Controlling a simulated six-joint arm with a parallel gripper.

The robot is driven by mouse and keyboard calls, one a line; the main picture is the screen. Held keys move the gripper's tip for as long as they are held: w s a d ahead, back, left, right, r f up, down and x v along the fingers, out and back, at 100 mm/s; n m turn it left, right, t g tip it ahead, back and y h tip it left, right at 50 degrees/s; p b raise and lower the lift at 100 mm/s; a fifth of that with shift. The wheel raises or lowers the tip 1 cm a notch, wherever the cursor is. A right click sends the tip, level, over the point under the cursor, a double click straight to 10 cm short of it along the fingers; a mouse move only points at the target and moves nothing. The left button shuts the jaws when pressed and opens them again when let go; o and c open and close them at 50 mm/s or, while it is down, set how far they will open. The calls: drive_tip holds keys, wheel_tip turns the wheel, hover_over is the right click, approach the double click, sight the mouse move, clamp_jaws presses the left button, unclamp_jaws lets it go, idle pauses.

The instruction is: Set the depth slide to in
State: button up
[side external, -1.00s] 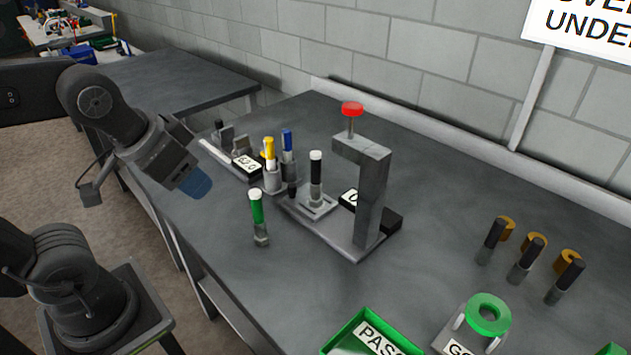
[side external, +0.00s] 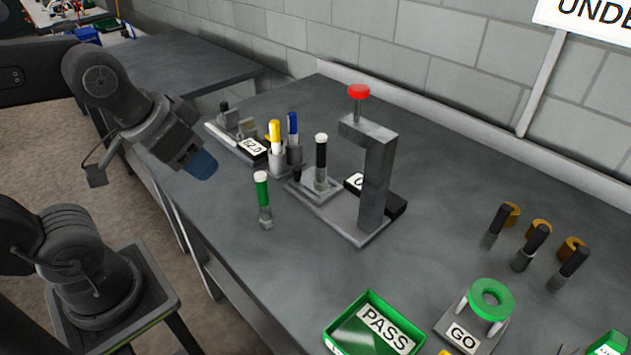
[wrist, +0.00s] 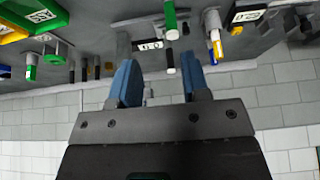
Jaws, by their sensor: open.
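My gripper (side external: 203,165) hangs over the table's left edge in the side view, open and empty. In the wrist view its two blue fingers (wrist: 160,82) stand wide apart with nothing between them. The press stand (side external: 374,180) has a grey frame, a red knob (side external: 358,92) on top and a flat base. A small grey sliding plate (side external: 318,188) on that base carries a black post with a white cap (side external: 321,160). I cannot tell for sure which part is the depth slide, or its setting. My gripper is left of the stand, apart from it.
A green white-capped tool (side external: 263,200) stands between my gripper and the stand. Yellow and blue pens (side external: 293,135) stand in holders behind, near a numbered readout (side external: 254,148). A green PASS tray (side external: 372,330), GO gauge (side external: 490,300) and several dark-handled pieces (side external: 530,248) are at the right.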

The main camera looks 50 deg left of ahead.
idle(0.4)
drive_tip(key=shift+o, duration=0.5)
drive_tip(key=shift+w+r, duration=0.1)
drive_tip(key=n+g, duration=0.5)
drive_tip(key=n, duration=1.1)
hover_over(297, 168)
wheel_tip(297, 168, down, 4)
drive_tip(key=f, duration=0.1)
wheel_tip(297, 168, down, 13)
drive_tip(key=shift+r, duration=0.2)
drive_tip(key=shift+c, duration=0.2)
clamp_jaws()
